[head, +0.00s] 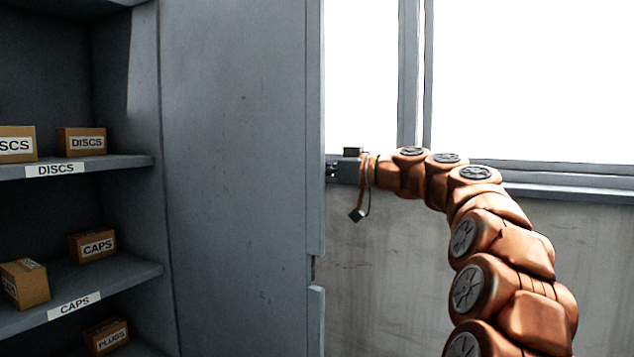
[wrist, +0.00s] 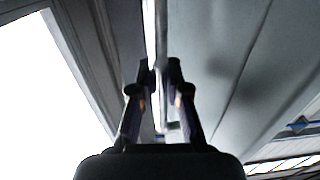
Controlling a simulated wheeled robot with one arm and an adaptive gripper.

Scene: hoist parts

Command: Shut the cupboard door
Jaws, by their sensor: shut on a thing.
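The cupboard door (head: 235,180) is a tall grey panel, standing open to the right of the shelves. My gripper (head: 335,170) is at the door's right edge in the head view, its fingertips partly hidden there. In the wrist view my gripper (wrist: 160,70) has its two dark fingers close together, shut on a narrow part of the door. I cannot tell whether that part is the handle or the bare edge. The grey door face also shows in the wrist view (wrist: 215,75), right of the fingers.
The open cupboard holds shelves labelled DISCS (head: 95,170) and CAPS (head: 120,280), with several small cardboard boxes (head: 92,245). A bright window (head: 540,80) and a grey wall (head: 400,270) are behind my arm. Open space lies between the door and the wall.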

